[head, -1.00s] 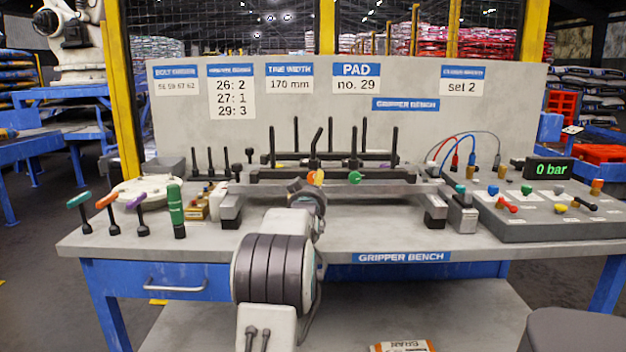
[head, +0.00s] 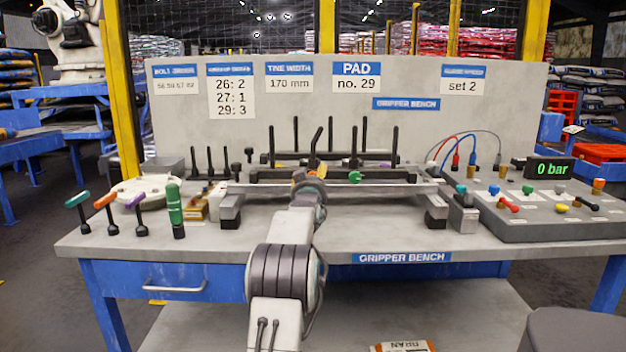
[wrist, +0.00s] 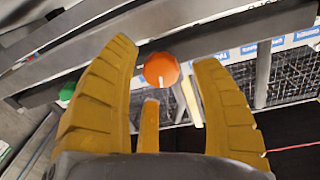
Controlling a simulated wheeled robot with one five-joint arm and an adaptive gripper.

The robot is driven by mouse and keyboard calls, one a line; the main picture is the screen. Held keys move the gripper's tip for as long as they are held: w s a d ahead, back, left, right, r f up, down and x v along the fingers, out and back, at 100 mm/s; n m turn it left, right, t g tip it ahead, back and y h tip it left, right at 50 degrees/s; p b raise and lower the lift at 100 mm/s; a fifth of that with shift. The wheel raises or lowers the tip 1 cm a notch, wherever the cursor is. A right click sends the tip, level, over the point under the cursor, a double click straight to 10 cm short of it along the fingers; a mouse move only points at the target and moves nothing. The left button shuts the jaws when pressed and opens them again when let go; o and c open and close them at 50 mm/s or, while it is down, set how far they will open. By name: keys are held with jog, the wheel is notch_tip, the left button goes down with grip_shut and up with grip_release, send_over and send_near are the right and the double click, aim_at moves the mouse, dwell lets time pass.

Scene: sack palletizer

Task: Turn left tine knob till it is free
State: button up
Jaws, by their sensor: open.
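An orange round knob (wrist: 161,69) with a pale mark shows in the wrist view, between the tips of my gripper (wrist: 165,52). The yellow fingers are spread, with clear gaps on both sides of the knob; I cannot tell if the third, lower finger touches it. In the head view my gripper (head: 307,181) is at the front of the dark tine frame (head: 385,174), and my wrist largely hides the orange knob. A green knob (head: 355,177) sits on the same bar to the right, and also at the left of the wrist view (wrist: 68,90).
Upright black rods (head: 395,148) rise from the frame close by. Coloured T-handles (head: 106,202) and a green-handled tool (head: 175,208) stand at the left of the bench. A control panel (head: 560,228) is at the right, with a display reading 0 bar (head: 550,170).

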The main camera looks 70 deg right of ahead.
jog(key=shift+x, duration=0.8)
grip_shut()
dwell(0.5)
jog(key=shift+n, duration=0.3)
jog(key=shift+n+b, duration=0.9)
jog(key=shift+n, duration=0.3)
jog(key=shift+r+n+h+b, duration=0.15)
jog(key=shift+n+h+b, duration=0.25)
jog(key=shift+n, duration=1.6)
